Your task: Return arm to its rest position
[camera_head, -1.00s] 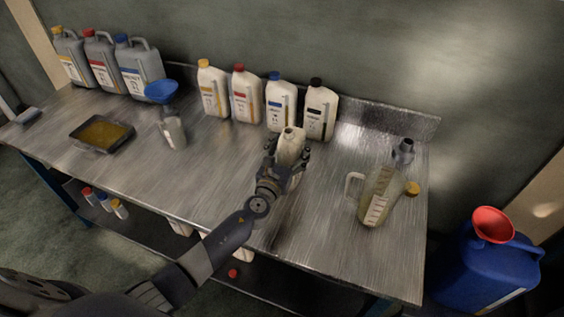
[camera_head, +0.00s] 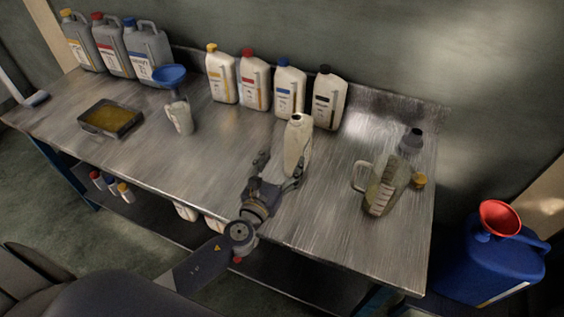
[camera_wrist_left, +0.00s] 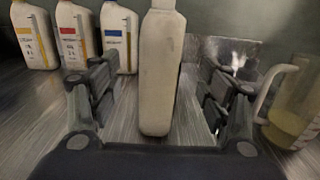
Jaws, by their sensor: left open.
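My left gripper (camera_head: 278,172) is open over the front part of the metal table (camera_head: 225,160). In front of it a white uncapped bottle (camera_head: 298,146) stands upright on the table. In the left wrist view the bottle (camera_wrist_left: 162,70) stands beyond and between the spread fingers (camera_wrist_left: 158,88), with room on both sides, and its top is cut off. My right gripper does not show.
Several capped white bottles (camera_head: 255,82) stand along the back. Grey canisters (camera_head: 148,52), a blue funnel (camera_head: 169,76) and an oil tray (camera_head: 110,118) are at left. A measuring jug (camera_head: 386,188) stands at right, near a dark nozzle (camera_head: 411,142). A blue container (camera_head: 490,262) with a red funnel (camera_head: 499,217) is beyond the right edge.

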